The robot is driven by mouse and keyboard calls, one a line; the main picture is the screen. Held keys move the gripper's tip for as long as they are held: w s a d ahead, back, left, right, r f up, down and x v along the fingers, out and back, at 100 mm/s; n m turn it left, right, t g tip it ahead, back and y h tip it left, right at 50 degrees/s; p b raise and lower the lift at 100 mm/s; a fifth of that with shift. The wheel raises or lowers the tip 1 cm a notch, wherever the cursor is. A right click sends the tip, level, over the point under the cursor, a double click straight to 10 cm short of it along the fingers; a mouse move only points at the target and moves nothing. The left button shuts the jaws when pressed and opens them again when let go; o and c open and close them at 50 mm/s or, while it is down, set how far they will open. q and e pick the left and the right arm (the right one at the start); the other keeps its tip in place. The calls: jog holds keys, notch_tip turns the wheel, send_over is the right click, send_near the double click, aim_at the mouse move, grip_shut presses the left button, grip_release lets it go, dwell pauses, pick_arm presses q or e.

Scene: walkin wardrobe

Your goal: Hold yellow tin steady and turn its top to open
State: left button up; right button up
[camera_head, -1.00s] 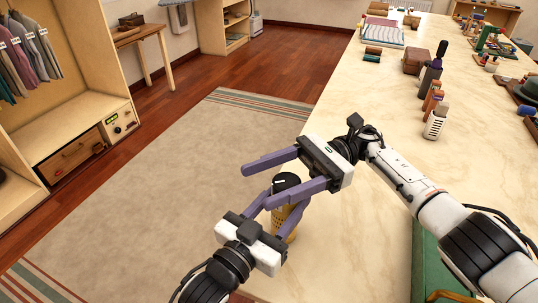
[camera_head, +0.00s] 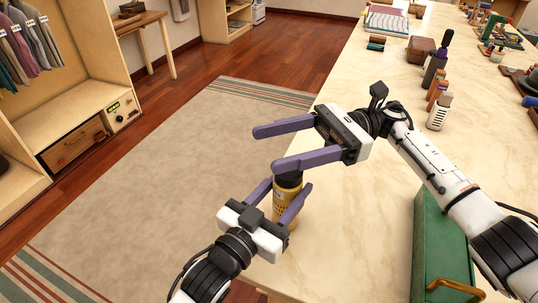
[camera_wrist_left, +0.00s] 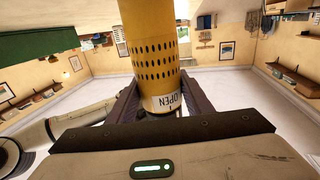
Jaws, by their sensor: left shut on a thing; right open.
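The yellow tin (camera_head: 282,213) is a perforated cylinder with a black top (camera_head: 288,180), upright at the table's near left edge. My left gripper (camera_head: 283,191) is shut on it from the front, one finger on each side. In the left wrist view the tin (camera_wrist_left: 151,50) shows between the fingers, with a white label reading OPEN, upside down, beside its dark end. The black top is on the tin. My right gripper (camera_head: 267,149) is open and empty, its fingers above and beyond the top, apart from it. I cannot tell whether the tin's base touches the table.
The pale stone table (camera_head: 370,200) is clear around the tin. A green box (camera_head: 437,245) with a brass handle stands at its near right. Bottles (camera_head: 439,112) and a brown box (camera_head: 420,48) stand farther back. A rug (camera_head: 150,165) covers the floor left.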

aim_at(288, 173)
jog(key=d+f+m+t+y, duration=0.2)
jog(key=d+f+m+t, duration=0.4)
jog(key=d+f+t, duration=0.25)
jog(key=w+a, duration=0.1)
jog(key=a, duration=1)
jog(key=shift+w+r+t, duration=0.2)
jog(key=shift+r+t, duration=0.15)
jog(key=shift+d, duration=0.1)
jog(key=shift+c, duration=0.2)
